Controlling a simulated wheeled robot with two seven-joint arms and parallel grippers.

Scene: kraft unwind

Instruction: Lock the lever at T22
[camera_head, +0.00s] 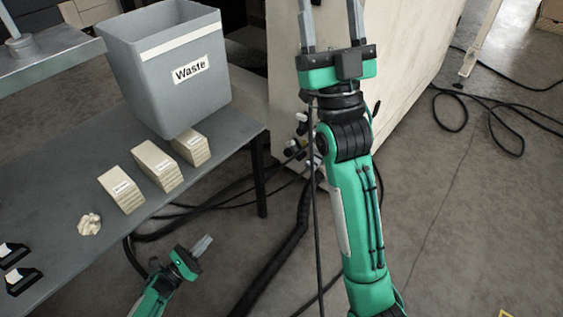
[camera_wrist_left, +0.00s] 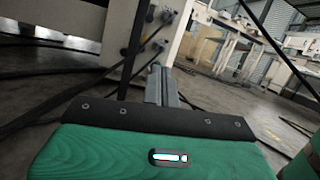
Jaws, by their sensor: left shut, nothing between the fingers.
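No lever marked T22 can be made out; no such label is readable. Small fittings with pale knobs (camera_head: 300,135) sit on the side of the cream machine (camera_head: 410,70), partly behind my right arm. Similar fittings show in the left wrist view (camera_wrist_left: 152,47), beyond the fingers. My left gripper (camera_head: 205,242) is low beside the grey bench, its fingers together and empty. In its wrist view the shut fingers (camera_wrist_left: 161,84) point toward the fittings, apart from them. My right gripper (camera_head: 332,12) has its fingers spread, nothing visible between them, tips cut off by the top edge.
A grey bench (camera_head: 55,210) at left carries a waste bin (camera_head: 165,95), three cream blocks (camera_head: 152,165) and a crumpled piece (camera_head: 89,224). Dark cables (camera_head: 270,245) run across the floor below the machine. More cables (camera_head: 500,115) lie at right. The lower-right floor is mostly clear.

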